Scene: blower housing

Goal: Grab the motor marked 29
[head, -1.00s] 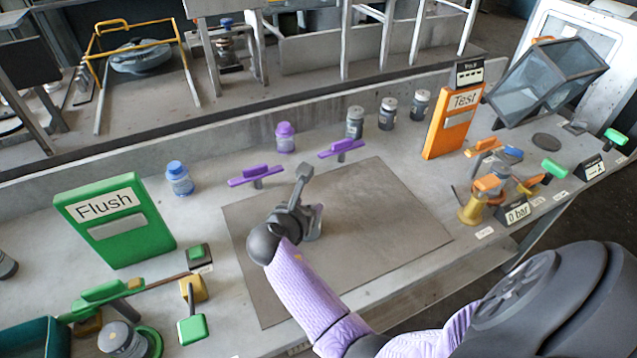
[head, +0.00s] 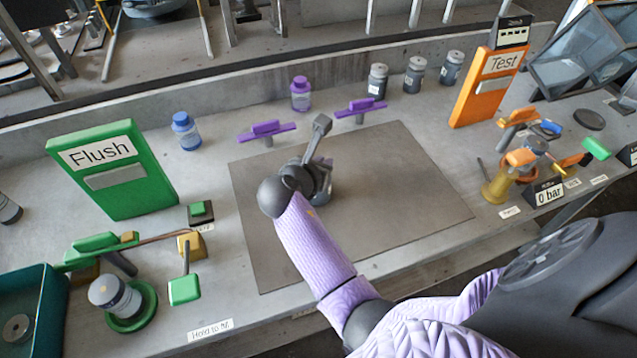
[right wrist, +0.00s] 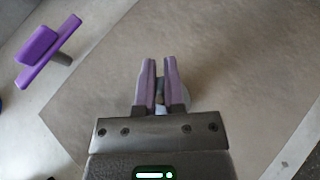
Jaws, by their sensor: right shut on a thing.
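My right gripper (head: 322,185) is over the grey mat (head: 400,195) in the middle of the bench. In the right wrist view its two purple fingers (right wrist: 160,85) are close together, shut on a small pale grey thing (right wrist: 160,106) that is mostly hidden by them. In the head view a grey rounded body (head: 327,192) shows beside the gripper, partly behind my wrist. I cannot read any number on it, nor tell whether it touches the mat. No marking 29 is legible anywhere. My left gripper is not in view.
Several grey lidded cylinders (head: 415,73), a purple one (head: 300,93) and a blue one (head: 186,130) stand along the back. Two purple handles (head: 266,130) stand behind the mat. A green Flush panel (head: 112,168) is left, an orange Test panel (head: 490,85) right. The mat is otherwise clear.

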